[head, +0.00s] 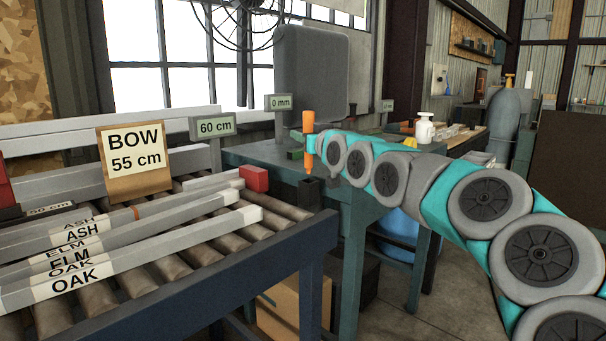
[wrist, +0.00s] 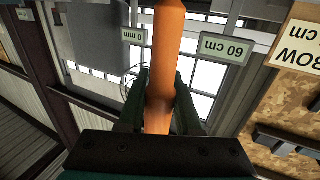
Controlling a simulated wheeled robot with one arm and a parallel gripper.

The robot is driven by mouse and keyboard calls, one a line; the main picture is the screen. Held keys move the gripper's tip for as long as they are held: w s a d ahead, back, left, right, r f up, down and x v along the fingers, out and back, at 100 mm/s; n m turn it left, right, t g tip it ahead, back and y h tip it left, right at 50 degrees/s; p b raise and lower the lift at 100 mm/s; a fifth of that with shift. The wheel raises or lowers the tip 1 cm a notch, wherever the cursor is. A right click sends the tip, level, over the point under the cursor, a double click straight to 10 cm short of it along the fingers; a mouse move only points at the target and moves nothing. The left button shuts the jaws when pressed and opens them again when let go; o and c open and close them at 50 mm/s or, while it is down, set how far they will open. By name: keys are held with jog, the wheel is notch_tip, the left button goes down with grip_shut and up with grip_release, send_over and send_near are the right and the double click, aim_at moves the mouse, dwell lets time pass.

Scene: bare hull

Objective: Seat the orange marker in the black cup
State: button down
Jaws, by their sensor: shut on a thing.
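The orange marker (head: 309,122) stands upright in the air in the head view. My gripper (head: 308,141) is shut on it around its middle. In the wrist view the marker (wrist: 165,60) runs up between the two dark fingers (wrist: 160,98), which press on its sides. A small dark, cup-like thing (head: 308,191) shows below the marker's lower end at the teal bench. It looks like the black cup, but I cannot make out its opening. The marker's lower tip appears above it and apart from it; the depth between them is unclear.
At the left, a roller conveyor (head: 225,243) holds labelled bars and a red block (head: 255,178). Signs (head: 217,127) stand along the back.

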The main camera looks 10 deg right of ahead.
jog(key=shift+f, duration=3.5)
jog(key=shift+f, duration=0.15)
jog(key=c, duration=0.6)
grip_release()
jog(key=shift+s, duration=0.2)
jog(key=b+v, duration=0.2)
jog(key=v, duration=0.9)
jog(key=shift+s, duration=0.35)
jog(key=shift+d, duration=0.1)
